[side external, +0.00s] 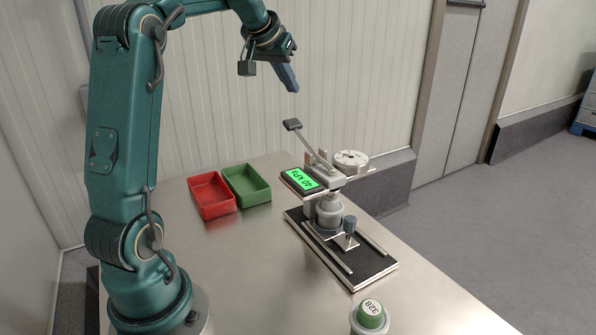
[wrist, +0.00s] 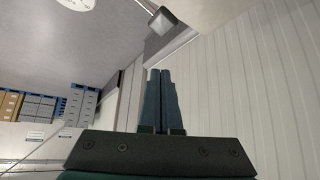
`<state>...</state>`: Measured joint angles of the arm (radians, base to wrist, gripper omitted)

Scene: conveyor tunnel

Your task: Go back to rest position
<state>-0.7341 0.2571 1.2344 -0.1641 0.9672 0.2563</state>
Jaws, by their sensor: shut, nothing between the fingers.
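My gripper (side external: 289,79) is raised in the air above the table, pointing down and to the right in the side view. It is near the top end of the tester's lever, with a visible gap in that picture. In the wrist view my gripper's two blue-grey fingers (wrist: 158,72) are together with nothing between them. The tester with a lever (side external: 317,152) stands on the table and has a lit green display (side external: 300,178) that appears to read 40 kPa. The lever's dark handle (wrist: 160,20) shows at the top of the wrist view.
A red tray (side external: 211,212) and a green tray (side external: 262,195) sit on the steel table (side external: 240,270). A round green-topped item marked 328 (side external: 370,312) stands at the front. A ribbed wall (side external: 340,70) runs behind. The table's left front is clear.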

